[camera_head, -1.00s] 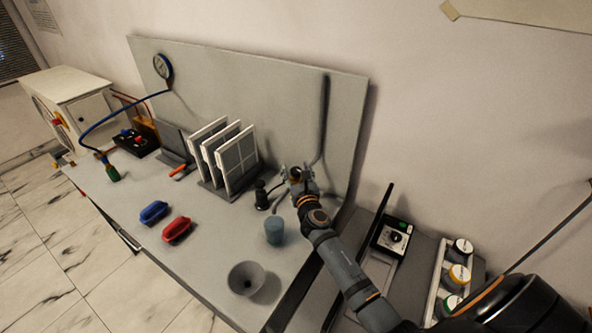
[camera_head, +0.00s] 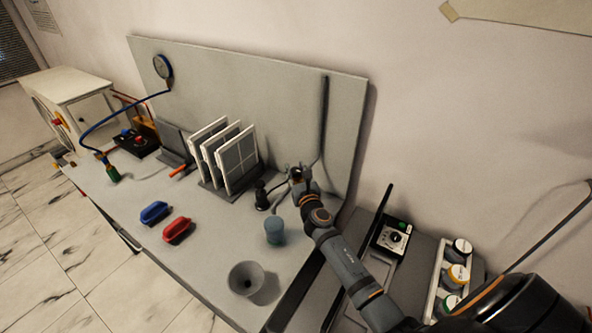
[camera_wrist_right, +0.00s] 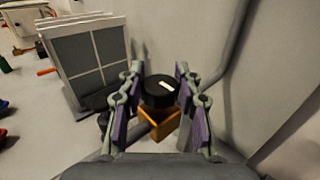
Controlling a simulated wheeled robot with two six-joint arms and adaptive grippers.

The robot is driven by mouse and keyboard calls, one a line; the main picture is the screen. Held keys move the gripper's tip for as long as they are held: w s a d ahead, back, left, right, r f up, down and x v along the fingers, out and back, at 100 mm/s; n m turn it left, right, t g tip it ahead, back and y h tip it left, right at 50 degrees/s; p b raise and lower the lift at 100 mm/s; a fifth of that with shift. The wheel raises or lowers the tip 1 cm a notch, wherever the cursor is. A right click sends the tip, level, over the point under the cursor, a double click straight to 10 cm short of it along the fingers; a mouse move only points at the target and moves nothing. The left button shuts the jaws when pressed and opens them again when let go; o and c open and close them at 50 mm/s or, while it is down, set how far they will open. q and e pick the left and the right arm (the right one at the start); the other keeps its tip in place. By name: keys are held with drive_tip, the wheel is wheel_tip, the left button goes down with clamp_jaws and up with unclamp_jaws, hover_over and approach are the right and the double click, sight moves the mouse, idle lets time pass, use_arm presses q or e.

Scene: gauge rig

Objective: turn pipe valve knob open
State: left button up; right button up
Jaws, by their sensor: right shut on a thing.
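The black round valve knob (camera_wrist_right: 160,92) has a white mark on top and sits above an orange-brown valve body (camera_wrist_right: 160,127). My right gripper (camera_head: 296,174) is at the pipe at the right end of the bench, near the backboard. In the right wrist view its two fingers (camera_wrist_right: 160,78) stand on either side of the knob, shut on it. In the head view the gripper mostly hides the knob and valve. My left gripper is out of view.
A grey pipe (camera_head: 324,120) runs up the backboard just behind the gripper. White-framed panels (camera_head: 238,160) stand in a rack to the left. A small black fixture (camera_head: 261,196), a blue-grey cup (camera_head: 275,231) and a grey funnel (camera_head: 246,279) are nearby. A pressure gauge (camera_head: 162,67) hangs far left.

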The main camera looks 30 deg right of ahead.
drive_tip(key=shift+r+n+y+p, duration=0.1)
drive_tip(key=shift+n+y+p, duration=0.4)
drive_tip(key=shift+y, duration=0.5)
drive_tip(key=shift+d+n+y, duration=0.1)
drive_tip(key=shift+n+y, duration=0.4)
drive_tip(key=shift+y, duration=0.1)
drive_tip(key=shift+f+n+y+b, duration=0.15)
drive_tip(key=shift+n+y, duration=0.3)
drive_tip(key=shift+y, duration=0.15)
drive_tip(key=shift+f+n+y+b, duration=0.1)
drive_tip(key=shift+n+y+b, duration=0.05)
drive_tip(key=shift+n+y, duration=0.4)
drive_tip(key=n+g+y+b, duration=0.1)
drive_tip(key=n+y+b, duration=0.1)
drive_tip(key=y+b, duration=0.2)
drive_tip(key=n+g+y+b, duration=0.1)
drive_tip(key=n+y+b, duration=0.2)
drive_tip(key=b, duration=0.3)
drive_tip(key=shift+f+g+y, duration=0.2)
drive_tip(key=shift+g+y, duration=0.1)
drive_tip(key=shift+y, duration=0.35)
drive_tip(key=shift+r+n+g+y+b, duration=0.25)
drive_tip(key=shift+n+g+y+b, duration=0.35)
drive_tip(key=shift+b, duration=0.5)
drive_tip(key=o, duration=1.2)
